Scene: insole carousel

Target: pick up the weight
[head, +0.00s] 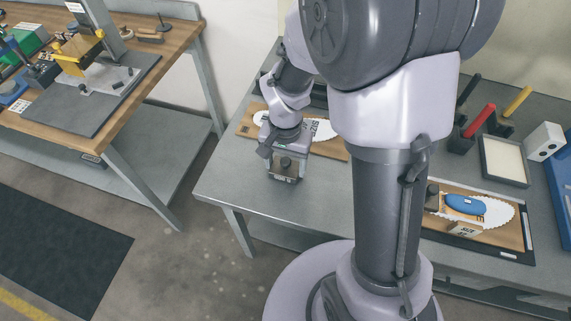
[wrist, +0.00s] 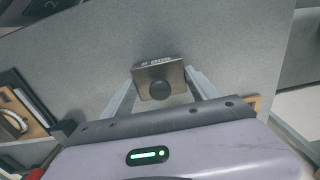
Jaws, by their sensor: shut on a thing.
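The weight (wrist: 157,79) is a brownish metal block with a dark round knob and dark lettering on its edge. In the wrist view it sits between the two fingertips of my gripper (wrist: 158,83), which is shut on it. In the head view my gripper (head: 285,176) hangs at the front left part of the grey table (head: 230,190), with the weight (head: 286,164) between its fingers. From these views I cannot tell whether the weight touches the table top. My own arm hides the middle of the table in the head view.
A wooden board with a white insole shape (head: 322,130) lies behind my gripper. At the right are another board with a blue piece (head: 465,204), a grey tray (head: 504,160) and red- and yellow-handled tools. A separate wooden bench (head: 150,50) stands at the left.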

